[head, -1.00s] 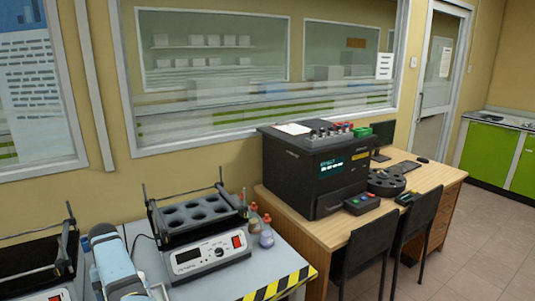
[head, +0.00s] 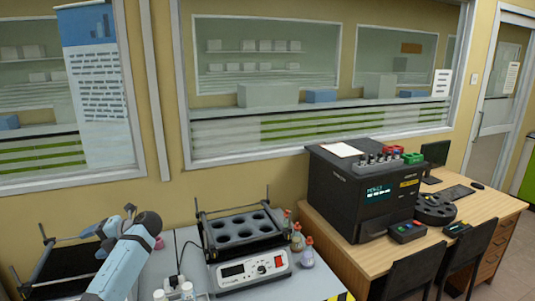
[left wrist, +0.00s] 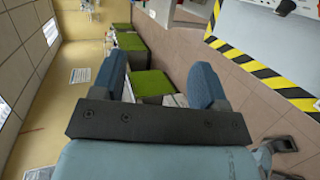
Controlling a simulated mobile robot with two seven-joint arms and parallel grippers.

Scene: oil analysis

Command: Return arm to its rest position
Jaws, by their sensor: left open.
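My left arm comes in from the lower left in the head view, raised in front of the left part of the bench. Its blue-grey gripper (head: 97,240) points leftward in front of a dark rack. In the left wrist view the two blue fingers of the gripper (left wrist: 157,75) stand wide apart with nothing between them. The floor and green cabinets show beyond them. My right gripper is in neither view.
A heater block (head: 240,230) with empty round wells stands on the grey bench (head: 310,285). Small bottles (head: 306,256) stand beside it. A black analyser (head: 365,195) sits on the wooden desk (head: 345,255). In the wrist view, a yellow-black striped edge (left wrist: 265,80) lies at the right.

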